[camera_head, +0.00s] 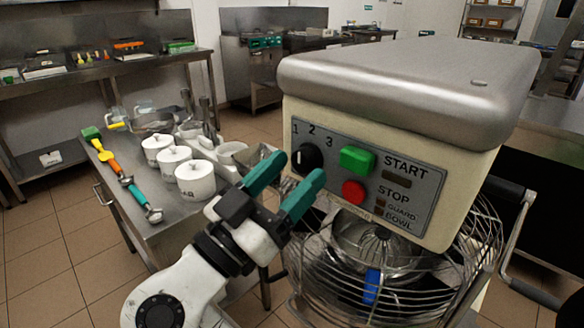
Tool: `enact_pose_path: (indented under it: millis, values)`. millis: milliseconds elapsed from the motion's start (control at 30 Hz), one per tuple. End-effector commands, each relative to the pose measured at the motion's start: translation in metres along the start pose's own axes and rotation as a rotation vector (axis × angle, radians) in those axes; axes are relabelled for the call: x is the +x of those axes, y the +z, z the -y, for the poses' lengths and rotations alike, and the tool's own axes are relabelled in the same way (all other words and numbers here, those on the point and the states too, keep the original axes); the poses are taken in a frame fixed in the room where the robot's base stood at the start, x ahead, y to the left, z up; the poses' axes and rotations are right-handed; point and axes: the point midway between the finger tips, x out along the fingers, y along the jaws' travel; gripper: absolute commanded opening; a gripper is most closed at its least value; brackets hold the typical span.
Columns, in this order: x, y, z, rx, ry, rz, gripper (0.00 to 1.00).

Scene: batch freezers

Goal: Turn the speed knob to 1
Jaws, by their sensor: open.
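The black speed knob (307,158) is on the left of the grey control panel (408,169) of a cream mixer. The numbers 1, 2 and 3 are printed above it in an arc. A light mark shows on the knob's face, but the number it points at is hard to tell. My gripper (295,176) is open, with two green fingers pointing up and right at the knob. The fingertips appear just in front of and left of and below the knob. Whether they touch it cannot be told. Nothing is held between them.
A green START button (357,159) and a red STOP button (353,191) sit close right of the knob. A wire guard (330,265) surrounds the bowl below. A steel table (150,228) with white pots (195,181) stands at the left. Tiled floor is open further left.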

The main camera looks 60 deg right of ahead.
Motion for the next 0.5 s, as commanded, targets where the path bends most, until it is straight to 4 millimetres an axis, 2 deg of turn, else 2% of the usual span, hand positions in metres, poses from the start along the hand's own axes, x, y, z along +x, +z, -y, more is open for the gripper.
enact_pose_path:
  millis: [367, 500]
  values:
    - [0.0065, 0.0001, 0.0, 0.0, -0.001, -0.001, 0.62]
    - [0.0064, 0.0001, 0.0, 0.0, -0.001, -0.001, 0.51]
